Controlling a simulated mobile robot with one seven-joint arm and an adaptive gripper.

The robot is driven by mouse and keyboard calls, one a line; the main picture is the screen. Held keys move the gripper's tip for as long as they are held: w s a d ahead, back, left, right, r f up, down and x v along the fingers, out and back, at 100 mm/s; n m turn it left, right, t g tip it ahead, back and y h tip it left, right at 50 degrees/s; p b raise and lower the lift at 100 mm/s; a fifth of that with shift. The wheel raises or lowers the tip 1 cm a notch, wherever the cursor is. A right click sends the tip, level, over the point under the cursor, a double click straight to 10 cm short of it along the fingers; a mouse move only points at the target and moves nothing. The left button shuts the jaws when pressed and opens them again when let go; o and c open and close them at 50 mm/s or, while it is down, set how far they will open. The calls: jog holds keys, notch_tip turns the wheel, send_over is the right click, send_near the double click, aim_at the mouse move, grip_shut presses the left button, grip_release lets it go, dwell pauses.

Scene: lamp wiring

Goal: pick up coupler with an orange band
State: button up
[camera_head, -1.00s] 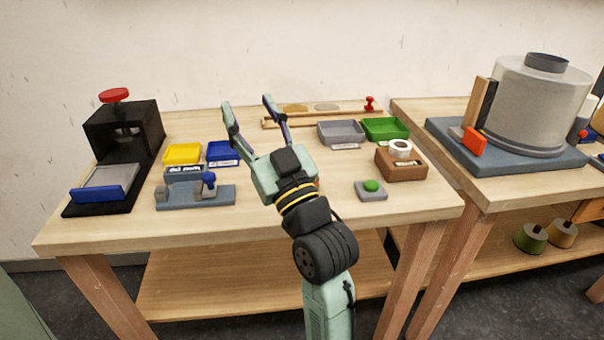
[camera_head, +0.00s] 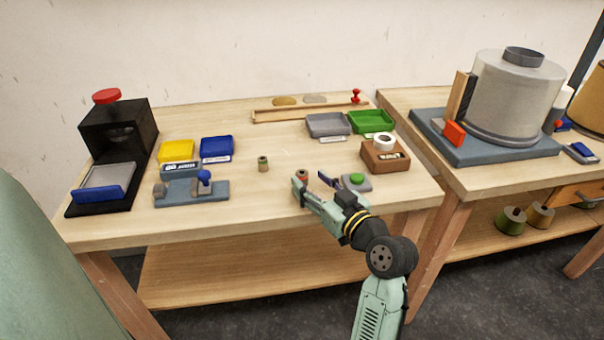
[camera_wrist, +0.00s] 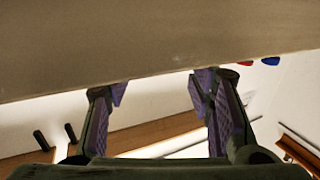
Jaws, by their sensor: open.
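A small coupler with an orange-red band (camera_head: 302,175) stands on the table, partly hidden behind the left finger of my gripper in the head view. A second small coupler, olive-grey (camera_head: 263,164), stands upright to its left. My gripper (camera_head: 311,181) is open and empty, low over the front right of the table, with its fingertips close to the banded coupler. I cannot tell whether they touch it. The wrist view shows the two spread fingers (camera_wrist: 157,88) with nothing between them; neither coupler can be made out there.
A grey block with a green button (camera_head: 356,181) and a brown block with a white ring (camera_head: 385,155) are right of the gripper. Grey (camera_head: 328,125) and green trays (camera_head: 371,121) stand behind. A blue-grey fixture (camera_head: 190,191) is left. The table's middle front is clear.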

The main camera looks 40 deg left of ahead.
aim_at(305, 176)
jog(key=x, duration=0.3)
jog(key=shift+w+a+p, duration=0.1)
jog(key=shift+a+p, duration=0.15)
jog(key=shift+p, duration=0.15)
jog(key=shift+c, duration=0.2)
jog(key=c, duration=1)
jog(key=shift+r, duration=0.15)
